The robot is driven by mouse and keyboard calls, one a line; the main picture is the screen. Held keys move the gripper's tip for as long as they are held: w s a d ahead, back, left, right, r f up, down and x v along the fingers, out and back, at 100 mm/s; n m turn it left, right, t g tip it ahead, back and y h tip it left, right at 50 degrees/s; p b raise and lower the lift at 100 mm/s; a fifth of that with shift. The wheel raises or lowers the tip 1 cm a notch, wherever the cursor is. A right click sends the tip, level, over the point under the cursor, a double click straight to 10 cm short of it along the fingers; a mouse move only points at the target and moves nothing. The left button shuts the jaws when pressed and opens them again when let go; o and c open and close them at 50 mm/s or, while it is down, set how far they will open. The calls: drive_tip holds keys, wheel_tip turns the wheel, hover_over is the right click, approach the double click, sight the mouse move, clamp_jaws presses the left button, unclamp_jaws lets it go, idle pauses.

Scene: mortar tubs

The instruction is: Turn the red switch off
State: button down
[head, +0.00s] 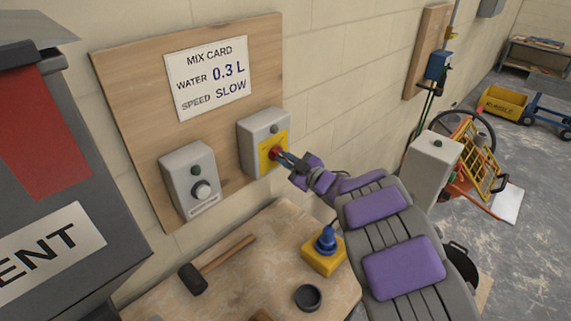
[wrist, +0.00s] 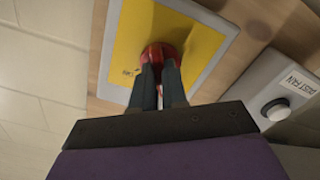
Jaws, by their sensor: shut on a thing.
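The red switch (head: 274,153) sits on a yellow plate (head: 266,160) on the right-hand grey box (head: 257,133), mounted on a wooden wall board. In the wrist view the red switch (wrist: 158,54) stands out from the yellow plate (wrist: 160,25). My gripper (head: 284,158) reaches it from the right. In the wrist view my gripper's fingers (wrist: 158,72) are shut on the red switch, one on each side. The fingers hide part of the switch, and I cannot tell its exact setting.
A second grey box (head: 189,180) with a knob is at left, below the mix card (head: 210,78). On the bench below lie a mallet (head: 195,278), a yellow block with a blue knob (head: 324,250) and a dark round cup (head: 308,297).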

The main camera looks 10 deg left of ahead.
drive_tip(key=shift+f+n+b, duration=0.2)
drive_tip(key=shift+n+b, duration=0.45)
drive_tip(key=shift+n, duration=0.55)
drive_tip(key=c, duration=1.2)
unclamp_jaws()
drive_tip(key=shift+r, duration=0.1)
drive_tip(key=shift+o, duration=0.2)
drive_tip(key=p+v, duration=0.3)
drive_tip(key=v, duration=1.4)
drive_tip(key=shift+d, duration=0.15)
